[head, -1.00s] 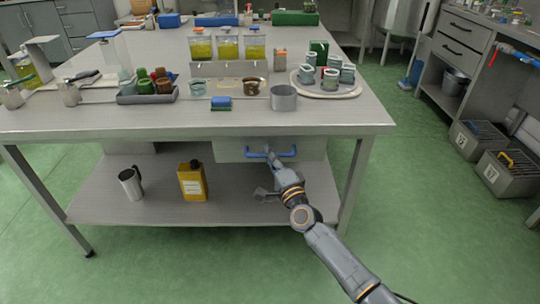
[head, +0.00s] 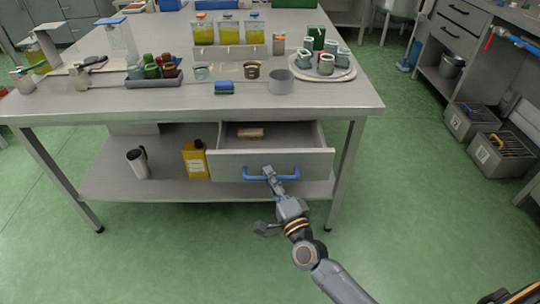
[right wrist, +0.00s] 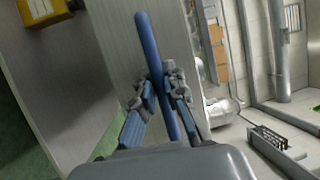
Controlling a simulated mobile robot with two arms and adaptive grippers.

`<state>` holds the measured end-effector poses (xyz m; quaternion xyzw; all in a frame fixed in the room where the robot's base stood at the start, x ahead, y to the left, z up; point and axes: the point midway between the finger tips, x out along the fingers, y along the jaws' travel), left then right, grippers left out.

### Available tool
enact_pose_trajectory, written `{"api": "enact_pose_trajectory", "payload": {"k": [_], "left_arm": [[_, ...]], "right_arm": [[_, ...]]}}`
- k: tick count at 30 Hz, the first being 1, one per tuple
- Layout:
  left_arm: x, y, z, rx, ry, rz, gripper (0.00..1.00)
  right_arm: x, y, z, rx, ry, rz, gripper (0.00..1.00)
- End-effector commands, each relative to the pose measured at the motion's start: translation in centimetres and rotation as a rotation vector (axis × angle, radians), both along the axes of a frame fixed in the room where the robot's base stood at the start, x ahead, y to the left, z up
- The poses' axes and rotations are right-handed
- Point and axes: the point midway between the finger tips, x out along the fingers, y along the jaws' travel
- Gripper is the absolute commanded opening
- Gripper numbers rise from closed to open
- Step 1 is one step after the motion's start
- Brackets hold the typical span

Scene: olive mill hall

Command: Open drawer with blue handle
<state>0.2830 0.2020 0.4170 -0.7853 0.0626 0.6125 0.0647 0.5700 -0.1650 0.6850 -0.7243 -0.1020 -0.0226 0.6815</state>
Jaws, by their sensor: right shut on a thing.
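The drawer (head: 300,163) under the table top is pulled out, and its inside shows. A small tan block (head: 250,133) lies in it. The blue handle (head: 254,178) runs across the drawer front. My right gripper (head: 268,173) is shut on the handle near its middle. In the right wrist view the blue handle (right wrist: 148,45) passes between the two fingers of my right gripper (right wrist: 163,90). My left gripper is not in view.
The grey table (head: 130,105) carries jars, cups and a round tray (head: 338,74). Crates stand on the floor at right. The green floor (head: 400,200) in front is clear.

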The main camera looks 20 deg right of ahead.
Motion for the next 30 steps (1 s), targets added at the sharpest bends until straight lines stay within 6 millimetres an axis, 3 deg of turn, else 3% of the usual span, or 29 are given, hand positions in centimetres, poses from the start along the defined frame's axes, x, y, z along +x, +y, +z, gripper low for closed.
{"api": "enact_pose_trajectory", "payload": {"k": [6, 12, 28, 29, 30], "left_arm": [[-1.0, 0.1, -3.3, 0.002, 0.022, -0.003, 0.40], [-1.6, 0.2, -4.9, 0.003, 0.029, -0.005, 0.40], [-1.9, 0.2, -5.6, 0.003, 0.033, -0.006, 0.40], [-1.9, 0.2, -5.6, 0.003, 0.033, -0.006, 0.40], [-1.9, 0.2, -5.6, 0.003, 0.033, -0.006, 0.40]], "right_arm": [[-4.2, 1.1, 0.0, 0.001, 0.004, 0.000, 0.00], [-6.2, 1.7, 0.0, 0.000, 0.001, 0.000, 0.00], [-6.9, 2.0, -0.1, 0.000, 0.001, -0.001, 0.00], [-6.9, 2.0, -0.1, 0.000, 0.001, -0.001, 0.16], [-6.9, 2.0, -0.1, 0.000, 0.001, 0.000, 0.22]]}}
